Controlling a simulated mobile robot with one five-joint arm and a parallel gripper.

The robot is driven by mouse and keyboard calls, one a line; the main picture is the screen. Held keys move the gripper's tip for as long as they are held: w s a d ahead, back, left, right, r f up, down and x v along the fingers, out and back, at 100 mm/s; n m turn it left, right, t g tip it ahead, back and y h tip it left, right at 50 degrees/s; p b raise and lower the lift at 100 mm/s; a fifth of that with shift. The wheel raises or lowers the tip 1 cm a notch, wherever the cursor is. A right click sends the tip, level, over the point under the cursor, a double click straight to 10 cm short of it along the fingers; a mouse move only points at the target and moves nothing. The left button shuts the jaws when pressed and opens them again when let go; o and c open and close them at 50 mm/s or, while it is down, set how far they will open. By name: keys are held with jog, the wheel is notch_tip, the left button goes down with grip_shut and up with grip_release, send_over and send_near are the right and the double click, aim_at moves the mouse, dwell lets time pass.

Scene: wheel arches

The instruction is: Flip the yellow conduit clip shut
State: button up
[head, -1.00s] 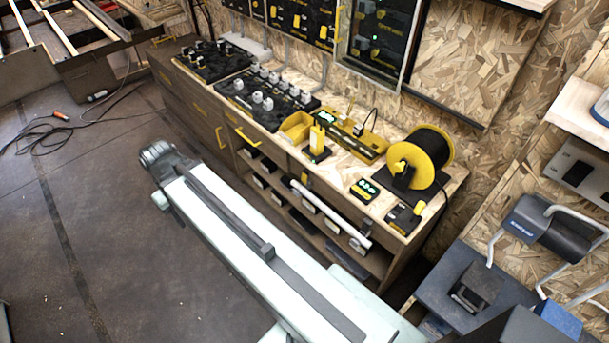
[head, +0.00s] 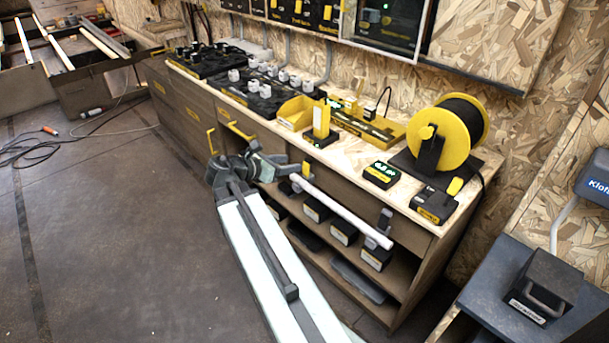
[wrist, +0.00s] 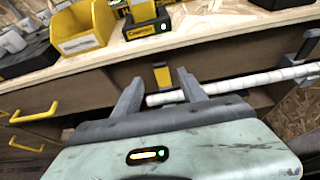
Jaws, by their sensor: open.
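The yellow conduit clip (head: 306,169) is at the left end of a white conduit (head: 340,211) along the front of the workbench. In the wrist view the yellow clip (wrist: 162,76) stands up above the line of the white conduit (wrist: 230,84), on a dark mount below the bench top. My gripper (wrist: 160,82) is open and empty, with one finger on each side of the clip in that view. In the head view my gripper (head: 284,170) is just left of the clip. I cannot tell whether the fingers touch it.
A dark clip (head: 385,217) holds the conduit's right end. The bench top carries a yellow bin (head: 297,112), a yellow and black cable reel (head: 440,135) and small devices. A shelf with several dark boxes lies below the conduit.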

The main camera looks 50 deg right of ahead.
aim_at(306, 161)
jog(key=b+x, duration=0.2)
jog(key=x, duration=0.5)
jog(key=shift+b, duration=0.35)
jog(key=shift+d+f, duration=0.1)
jog(key=shift+d, duration=0.25)
grip_shut()
